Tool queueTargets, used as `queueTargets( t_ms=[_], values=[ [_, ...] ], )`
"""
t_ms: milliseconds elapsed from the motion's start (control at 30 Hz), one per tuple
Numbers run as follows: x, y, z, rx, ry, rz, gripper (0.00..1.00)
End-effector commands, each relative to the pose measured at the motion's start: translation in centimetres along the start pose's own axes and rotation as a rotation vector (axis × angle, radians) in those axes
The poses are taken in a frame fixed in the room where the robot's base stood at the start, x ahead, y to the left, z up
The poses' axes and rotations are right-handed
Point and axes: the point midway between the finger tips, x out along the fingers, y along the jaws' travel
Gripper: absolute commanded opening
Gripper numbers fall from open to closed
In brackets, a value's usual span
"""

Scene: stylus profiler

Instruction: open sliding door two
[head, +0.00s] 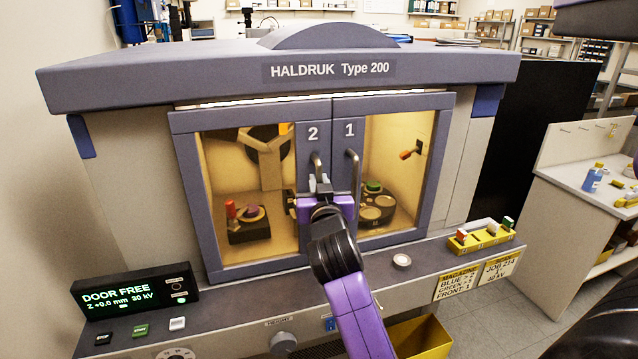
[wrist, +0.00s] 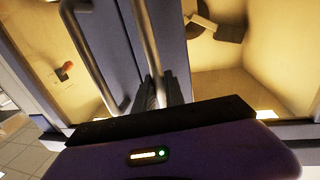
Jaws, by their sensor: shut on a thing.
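Sliding door two (head: 313,150) is the left door of the HALDRUK cabinet, with a grey frame, a window and a white "2". It stands shut, its edge meeting door one (head: 349,131) at the middle. Door two's upright bar handle (head: 317,160) also shows in the wrist view (wrist: 148,45). My gripper (head: 319,183) is shut on the lower part of this handle. Its fingers (wrist: 164,92) partly hide the handle's lower end. Door one's handle (head: 354,170) stands close on the right, apart from the fingers; it shows at left in the wrist view (wrist: 95,60).
A display (head: 135,291) reading "DOOR FREE" stands on the front ledge at left. A small tray (head: 487,239) with coloured blocks and a pale round piece (head: 402,261) sit on the ledge at right. A yellow bin (head: 424,336) is below.

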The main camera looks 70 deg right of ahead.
Motion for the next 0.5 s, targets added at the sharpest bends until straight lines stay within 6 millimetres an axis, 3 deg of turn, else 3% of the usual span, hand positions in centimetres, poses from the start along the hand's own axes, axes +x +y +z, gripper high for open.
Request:
queueTargets(
  t_ms=[267, 367, 500],
  values=[
    [-0.1, -0.5, 0.1, 0.0, 0.0, -0.003, 0.0],
    [-0.3, -1.6, 0.1, 0.0, 0.002, -0.005, 0.0],
    [-0.9, -4.4, 0.3, 0.002, 0.003, -0.011, 0.0]
  ],
)
